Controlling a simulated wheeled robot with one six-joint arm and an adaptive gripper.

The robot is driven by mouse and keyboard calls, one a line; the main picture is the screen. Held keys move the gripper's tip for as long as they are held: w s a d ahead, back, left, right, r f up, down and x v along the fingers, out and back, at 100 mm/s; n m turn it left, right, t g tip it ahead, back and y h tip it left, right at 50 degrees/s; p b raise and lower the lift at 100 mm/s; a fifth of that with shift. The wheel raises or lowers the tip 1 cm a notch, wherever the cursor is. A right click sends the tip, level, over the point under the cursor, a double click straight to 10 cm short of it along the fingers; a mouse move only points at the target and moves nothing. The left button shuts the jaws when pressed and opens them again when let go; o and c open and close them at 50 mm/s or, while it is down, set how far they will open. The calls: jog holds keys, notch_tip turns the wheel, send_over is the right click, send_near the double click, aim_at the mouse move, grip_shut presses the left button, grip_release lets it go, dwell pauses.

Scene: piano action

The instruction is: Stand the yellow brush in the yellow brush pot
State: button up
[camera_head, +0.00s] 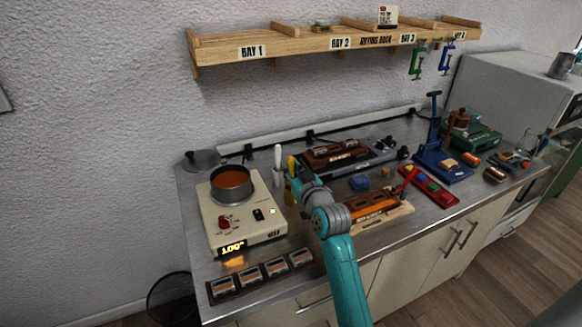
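My teal and grey arm reaches up from the front edge of the bench, and its end, my gripper (298,180), is at the back middle of the bench, right of the hot plate. A slim upright yellow handle (291,165), seemingly the yellow brush, shows just left of my gripper. A little yellow (288,192) shows below it, perhaps the yellow pot, mostly hidden by my wrist. A white upright handle (278,158) stands just to the left. The fingers are too small and covered to tell whether they are open or shut on the brush.
A hot plate (245,225) with a pan (232,185) of orange-brown liquid stands left. A dark strip of small blocks (262,272) lies in front. A wooden tray (396,214), red tray (440,195) and blue press (440,165) are right. A labelled shelf (340,42) hangs above.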

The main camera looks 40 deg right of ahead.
jog(key=shift+o, duration=1.3)
jog(key=shift+s, duration=0.1)
jog(key=v, duration=1.2)
